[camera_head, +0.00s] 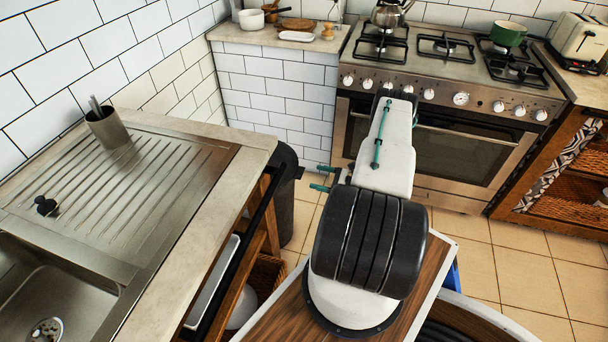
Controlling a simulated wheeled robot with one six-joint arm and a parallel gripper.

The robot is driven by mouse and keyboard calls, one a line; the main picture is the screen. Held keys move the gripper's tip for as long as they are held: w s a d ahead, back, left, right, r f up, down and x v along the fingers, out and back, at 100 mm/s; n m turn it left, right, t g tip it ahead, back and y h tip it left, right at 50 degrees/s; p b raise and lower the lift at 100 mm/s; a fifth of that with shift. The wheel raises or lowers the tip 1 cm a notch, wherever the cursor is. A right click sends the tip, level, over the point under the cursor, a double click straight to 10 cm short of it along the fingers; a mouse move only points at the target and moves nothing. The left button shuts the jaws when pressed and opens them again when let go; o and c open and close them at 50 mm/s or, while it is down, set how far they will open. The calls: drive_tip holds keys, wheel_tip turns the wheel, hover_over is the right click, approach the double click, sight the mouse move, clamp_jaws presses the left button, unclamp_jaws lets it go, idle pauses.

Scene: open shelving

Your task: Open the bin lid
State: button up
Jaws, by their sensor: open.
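A dark bin (302,212) stands on the floor beyond the end of the sink counter, partly hidden by the counter. Its dark lid (288,163) appears closed, though its left part is hidden behind the counter corner. My gripper (315,178) has two teal fingers spread apart and pointing left toward the bin. It is just right of the lid in the picture and appears empty. Whether a fingertip touches the bin cannot be told from this view.
The sink counter (205,235) with a metal cup (107,128) fills the left. A stove (450,130) stands ahead, and a low tiled counter (275,95) is behind the bin. A wooden shelf unit (568,180) is at right. Tiled floor (520,270) is clear in front of the stove.

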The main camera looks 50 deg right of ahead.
drive_tip(key=x, duration=0.6)
drive_tip(key=shift+w+a, duration=0.15)
drive_tip(key=shift+w, duration=0.2)
drive_tip(key=c, duration=1.4)
drive_tip(key=shift+r, duration=0.15)
